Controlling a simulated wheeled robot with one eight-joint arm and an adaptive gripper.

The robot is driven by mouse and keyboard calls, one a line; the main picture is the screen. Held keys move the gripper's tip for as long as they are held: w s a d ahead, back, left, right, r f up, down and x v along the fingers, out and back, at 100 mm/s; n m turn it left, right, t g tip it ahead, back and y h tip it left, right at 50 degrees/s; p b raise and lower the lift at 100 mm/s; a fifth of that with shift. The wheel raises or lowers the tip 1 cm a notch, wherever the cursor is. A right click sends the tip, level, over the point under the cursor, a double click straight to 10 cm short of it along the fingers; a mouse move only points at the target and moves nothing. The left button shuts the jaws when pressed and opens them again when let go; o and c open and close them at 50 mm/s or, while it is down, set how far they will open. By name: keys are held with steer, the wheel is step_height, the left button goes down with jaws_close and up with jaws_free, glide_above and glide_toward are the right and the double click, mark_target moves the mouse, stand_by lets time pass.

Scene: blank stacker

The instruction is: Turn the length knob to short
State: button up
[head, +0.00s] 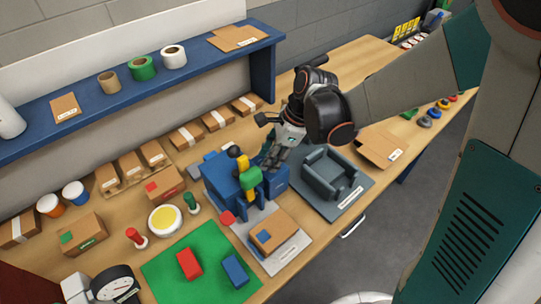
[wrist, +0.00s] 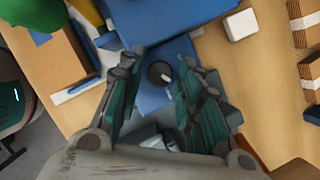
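The blue machine (head: 218,178) stands on the table in the middle of the head view, and its blue top (wrist: 162,50) fills the centre of the wrist view. A dark round knob (wrist: 157,71) with a white pointer mark sits on this blue surface. The mark points toward the lower right in the wrist view. My gripper (head: 270,156) is over the right part of the machine. In the wrist view my gripper (wrist: 158,68) is open, with one finger on each side of the knob and visible gaps. The knob is hidden in the head view, and no setting labels are readable.
A green and yellow part (head: 250,179) rises beside my gripper. A cardboard box (head: 273,236) lies in front of the machine. A grey cradle (head: 328,176) stands to the right. A white block (wrist: 239,24) is near the knob. The blue shelf (head: 120,95) runs behind.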

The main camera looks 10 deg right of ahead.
jaws_close()
steer(key=n+g, duration=0.1)
steer(key=n, duration=0.1)
steer(key=n+b, duration=0.1)
steer(key=n, duration=0.1)
steer(key=shift+w+n+g, duration=0.15)
steer(key=shift+n+g, duration=0.15)
steer(key=shift+g, duration=0.1)
jaws_free()
steer(key=shift+r, duration=0.1)
step_height(320, 180, up, 10)
stand_by(0.3)
